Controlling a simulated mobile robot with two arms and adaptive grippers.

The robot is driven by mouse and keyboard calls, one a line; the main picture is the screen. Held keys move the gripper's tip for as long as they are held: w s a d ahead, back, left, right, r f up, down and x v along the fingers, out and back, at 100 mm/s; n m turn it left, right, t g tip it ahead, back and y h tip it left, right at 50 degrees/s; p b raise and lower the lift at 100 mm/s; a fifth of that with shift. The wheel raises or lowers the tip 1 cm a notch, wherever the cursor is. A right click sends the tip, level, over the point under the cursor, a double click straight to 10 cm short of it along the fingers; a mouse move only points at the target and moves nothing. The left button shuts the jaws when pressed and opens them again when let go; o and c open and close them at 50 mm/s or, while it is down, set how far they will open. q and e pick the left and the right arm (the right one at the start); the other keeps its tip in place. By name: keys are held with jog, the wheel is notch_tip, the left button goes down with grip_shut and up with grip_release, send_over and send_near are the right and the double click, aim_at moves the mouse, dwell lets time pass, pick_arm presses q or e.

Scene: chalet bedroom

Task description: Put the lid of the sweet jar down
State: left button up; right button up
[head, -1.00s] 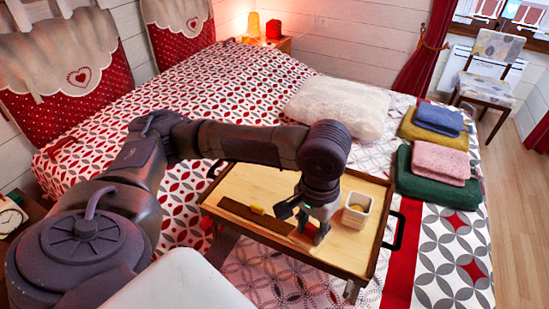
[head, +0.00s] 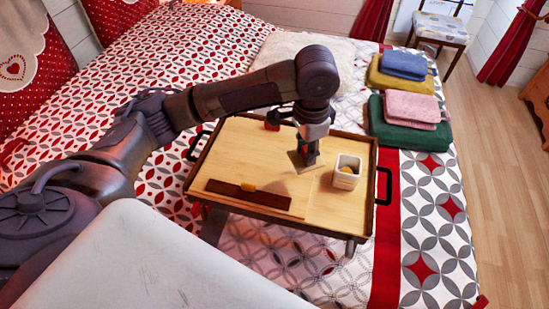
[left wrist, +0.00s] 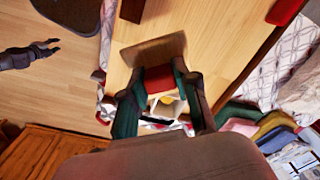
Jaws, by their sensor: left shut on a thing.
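My left gripper (head: 307,152) is shut on the red knob (left wrist: 158,79) of the lid. The lid (head: 301,162) is a thin square tan plate, and in the left wrist view (left wrist: 150,50) it lies just past the fingertips. It is over the wooden tray table, left of the jar; I cannot tell whether it touches the surface. The white sweet jar (head: 346,180) stands upright and open on the right part of the tray, with something yellow inside. A dark gripper (left wrist: 45,53), seemingly my right one, shows small in the left wrist view; its jaws are unclear.
The tray table (head: 240,150) stands on the bed, with a raised dark rim. A dark brown strip with a yellow piece (head: 248,188) lies near its front. A red object (head: 271,123) is by the far edge. Bare wood lies left of the lid. Folded textiles (head: 405,110) are beyond.

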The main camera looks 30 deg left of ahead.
pick_arm(q)
jog(key=w+d+m+p, duration=0.1)
jog(key=w+d+m, duration=0.1)
jog(key=w+m, duration=0.3)
jog(key=m+p, duration=0.2)
jog(key=p, duration=0.2)
send_over(278, 165)
notch_tip(278, 165, down, 8)
jog(key=shift+s+r, duration=0.1)
notch_tip(278, 165, down, 3)
jog(key=shift+f, duration=0.65)
jog(key=o, duration=1)
jog(key=shift+f, duration=0.1)
